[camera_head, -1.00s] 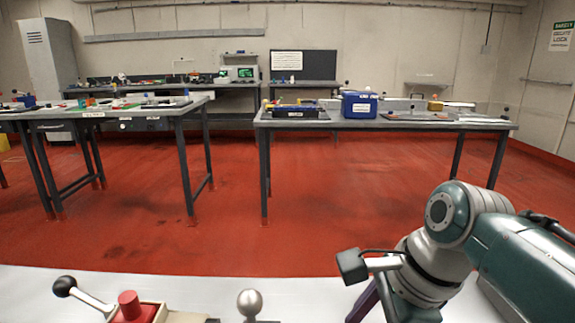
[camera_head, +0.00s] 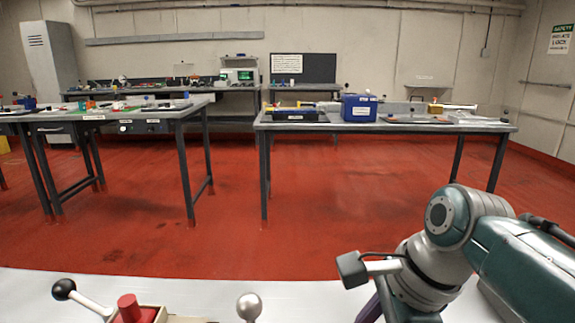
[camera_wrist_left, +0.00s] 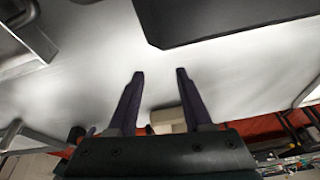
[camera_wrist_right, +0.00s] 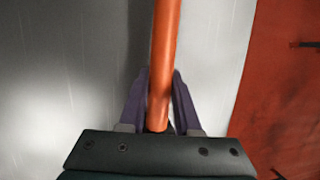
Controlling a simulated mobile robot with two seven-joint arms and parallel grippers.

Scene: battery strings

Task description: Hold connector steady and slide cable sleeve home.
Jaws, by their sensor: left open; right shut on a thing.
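In the right wrist view an orange cable-like rod (camera_wrist_right: 165,50) runs down from the top edge into my right gripper (camera_wrist_right: 161,75). The purple fingers are shut on it, one on each side. In the left wrist view my left gripper (camera_wrist_left: 160,72) is open and empty, its fingers apart over a pale surface. A pale block (camera_wrist_left: 166,120) shows behind the fingers near the palm. My left arm is not in the head view, and my right gripper is mostly cut off by its bottom edge. I cannot make out the connector or the end of the sleeve.
A white bench top (camera_head: 190,281) lies in front, carrying a black-knobbed lever (camera_head: 88,300), a red knob (camera_head: 130,308) and a silver ball knob (camera_head: 249,306). A dark panel (camera_wrist_left: 220,18) shows in the left wrist view. Far tables (camera_head: 390,127) stand across open red floor (camera_head: 330,220).

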